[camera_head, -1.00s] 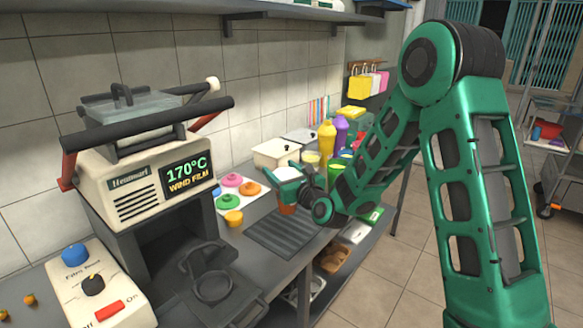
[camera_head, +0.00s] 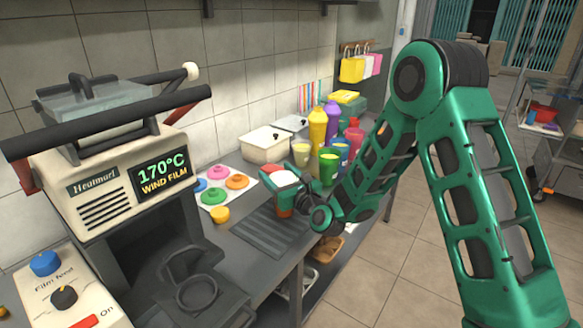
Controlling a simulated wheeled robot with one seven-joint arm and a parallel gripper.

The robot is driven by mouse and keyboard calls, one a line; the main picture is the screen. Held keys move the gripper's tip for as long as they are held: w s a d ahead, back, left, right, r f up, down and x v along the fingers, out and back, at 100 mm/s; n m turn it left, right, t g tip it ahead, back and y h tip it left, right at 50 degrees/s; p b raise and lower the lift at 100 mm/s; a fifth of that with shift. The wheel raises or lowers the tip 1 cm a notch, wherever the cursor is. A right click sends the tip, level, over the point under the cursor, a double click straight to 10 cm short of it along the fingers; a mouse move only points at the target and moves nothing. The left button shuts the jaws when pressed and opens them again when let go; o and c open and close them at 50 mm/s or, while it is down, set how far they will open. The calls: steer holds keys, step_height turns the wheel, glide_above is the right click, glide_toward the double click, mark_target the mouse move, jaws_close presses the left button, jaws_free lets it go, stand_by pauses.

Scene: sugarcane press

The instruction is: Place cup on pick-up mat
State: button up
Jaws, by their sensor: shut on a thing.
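My gripper (camera_head: 284,186) is at the end of the green arm, shut on a cup (camera_head: 285,211). The cup has a pale top and an orange-brown lower part that shows just below the gripper; most of its side is hidden by the gripper. The dark ribbed mat (camera_head: 258,236) lies on the grey counter, below and left of the cup. The cup is over or beside the mat's far right part; I cannot tell whether it touches the mat.
The sealing machine (camera_head: 115,190) stands at the left. A white container (camera_head: 267,147), bottles (camera_head: 317,128) and coloured cups (camera_head: 329,167) stand farther back. The counter's front edge is close to the mat.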

steer(key=shift+f, duration=0.4)
steer(key=shift+d, duration=0.1)
steer(key=o, duration=2)
steer(key=shift+f, duration=0.1)
steer(key=shift+c, duration=0.2)
